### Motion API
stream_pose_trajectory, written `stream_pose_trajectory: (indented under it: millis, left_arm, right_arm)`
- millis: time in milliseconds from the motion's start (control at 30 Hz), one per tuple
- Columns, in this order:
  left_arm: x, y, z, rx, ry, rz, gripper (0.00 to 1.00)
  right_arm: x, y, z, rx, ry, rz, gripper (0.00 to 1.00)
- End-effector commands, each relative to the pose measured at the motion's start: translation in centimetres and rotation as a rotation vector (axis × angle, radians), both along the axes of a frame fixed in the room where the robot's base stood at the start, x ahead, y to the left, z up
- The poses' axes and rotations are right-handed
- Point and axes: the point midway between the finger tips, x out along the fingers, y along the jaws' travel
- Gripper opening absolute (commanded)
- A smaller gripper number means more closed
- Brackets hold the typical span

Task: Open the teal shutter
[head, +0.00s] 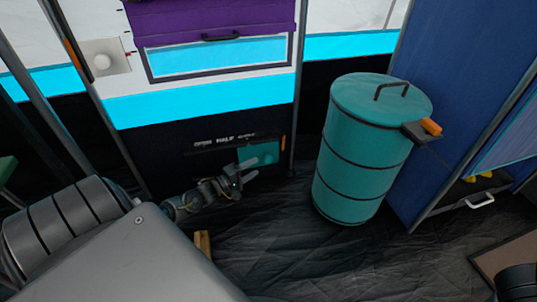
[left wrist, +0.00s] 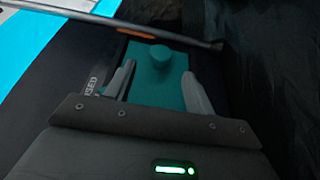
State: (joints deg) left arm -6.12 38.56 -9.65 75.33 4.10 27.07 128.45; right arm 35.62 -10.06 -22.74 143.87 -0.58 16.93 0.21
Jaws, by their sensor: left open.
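The teal shutter (head: 267,150) is a small panel low on the dark lower wall, below a strip of lettering that includes "HALF". In the left wrist view the teal shutter (left wrist: 147,88) carries a round teal knob (left wrist: 160,60). My left gripper (head: 264,167) is in front of the shutter, partly covering it. In the left wrist view my left gripper (left wrist: 159,74) is open, its two fingers on either side of the shutter's middle, with the knob just beyond the tips. I cannot tell whether the fingers touch the panel. My right gripper does not show.
A large teal barrel (head: 360,155) with a handled lid stands right of the shutter. A purple panel (head: 215,20) hangs above a framed window. A wooden block (head: 203,244) lies on the dark ground sheet. Lettering ending "OSED" (left wrist: 92,82) is left of the fingers.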

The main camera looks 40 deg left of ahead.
Motion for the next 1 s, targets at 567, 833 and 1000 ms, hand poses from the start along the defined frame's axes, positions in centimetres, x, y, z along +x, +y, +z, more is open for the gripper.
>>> stream_pose_trajectory:
  millis: [567, 833, 1000]
  left_arm:
    - [7.9, -1.7, -0.2, 0.001, 0.001, 0.0, 0.54]
    - [8.1, -1.7, -0.1, 0.001, 0.002, 0.001, 0.54]
    - [8.1, -1.7, -0.1, 0.002, 0.002, 0.001, 0.36]
  right_arm:
    - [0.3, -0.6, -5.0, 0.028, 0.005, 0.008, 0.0]
    - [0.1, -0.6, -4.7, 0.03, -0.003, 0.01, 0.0]
    - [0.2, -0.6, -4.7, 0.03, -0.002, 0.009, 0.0]
